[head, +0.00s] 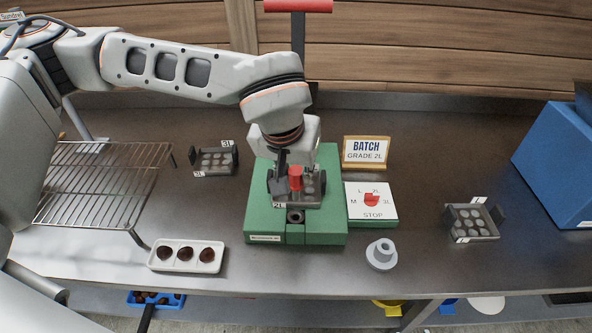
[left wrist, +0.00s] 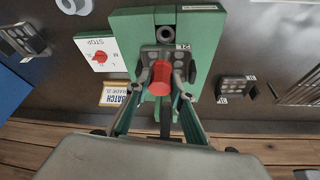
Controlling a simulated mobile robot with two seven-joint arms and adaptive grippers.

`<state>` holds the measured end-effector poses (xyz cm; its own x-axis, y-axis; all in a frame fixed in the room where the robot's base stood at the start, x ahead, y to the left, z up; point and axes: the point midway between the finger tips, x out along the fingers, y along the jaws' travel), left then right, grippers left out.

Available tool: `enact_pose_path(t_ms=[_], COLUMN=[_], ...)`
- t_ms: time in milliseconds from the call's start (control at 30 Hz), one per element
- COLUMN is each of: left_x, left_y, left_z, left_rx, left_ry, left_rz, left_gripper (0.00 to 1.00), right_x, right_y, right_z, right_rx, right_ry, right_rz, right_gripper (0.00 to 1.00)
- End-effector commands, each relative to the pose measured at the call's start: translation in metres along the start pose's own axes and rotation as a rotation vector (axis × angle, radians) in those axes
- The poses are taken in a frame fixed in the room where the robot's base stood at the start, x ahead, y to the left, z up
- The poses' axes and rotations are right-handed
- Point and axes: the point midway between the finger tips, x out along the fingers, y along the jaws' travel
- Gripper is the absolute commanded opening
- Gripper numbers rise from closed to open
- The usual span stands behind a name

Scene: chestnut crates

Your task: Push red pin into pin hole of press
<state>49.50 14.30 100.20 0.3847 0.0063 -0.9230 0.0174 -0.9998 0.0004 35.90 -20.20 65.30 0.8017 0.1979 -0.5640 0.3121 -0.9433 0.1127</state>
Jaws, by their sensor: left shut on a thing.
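The green press (head: 258,222) stands in the middle of the table. A dark grey die plate (head: 313,188) marked 2L sits in it. The red pin (head: 295,172) is upright over the plate's front part; its lower end is hidden. My left gripper (head: 290,163) comes from above and behind and is shut on the pin. In the left wrist view the red pin (left wrist: 160,78) shows between the two fingers. A round dark hole (head: 295,216) shows at the front of the press, just before the plate. My right gripper is not in view.
Other die plates lie left (head: 215,160) and right (head: 472,222). A dial box (head: 379,214) and batch sign (head: 366,152) stand right of the press. A white tray of chestnuts (head: 160,262), wire rack (head: 100,180), grey flanged piece (head: 381,255) and blue box (head: 555,160) are around.

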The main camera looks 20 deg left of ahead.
Motion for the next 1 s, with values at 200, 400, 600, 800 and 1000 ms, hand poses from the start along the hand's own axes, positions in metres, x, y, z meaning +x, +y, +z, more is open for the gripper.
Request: enact_pose_path(t_ms=[200, 400, 600, 800, 1000], left_x=[0.022, 0.037, 0.046, 0.046, 0.045], left_y=[0.000, 0.000, 0.000, 0.000, 0.000], left_z=[0.009, 0.015, 0.019, 0.019, 0.019], left_rx=[-0.001, 0.000, -0.001, -0.001, -0.001], left_ry=[-0.003, -0.002, -0.001, 0.000, 0.000], left_rz=[-0.001, 0.000, 0.000, 0.000, 0.000], left_gripper=[0.00, 0.00, 0.00, 0.00, 0.00], right_x=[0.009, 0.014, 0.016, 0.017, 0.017], right_y=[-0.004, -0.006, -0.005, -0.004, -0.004], right_z=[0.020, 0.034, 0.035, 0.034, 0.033], right_rx=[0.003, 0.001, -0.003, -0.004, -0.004], right_ry=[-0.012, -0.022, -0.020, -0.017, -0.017], right_rz=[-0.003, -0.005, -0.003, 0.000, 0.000], right_gripper=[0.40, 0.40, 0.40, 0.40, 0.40])
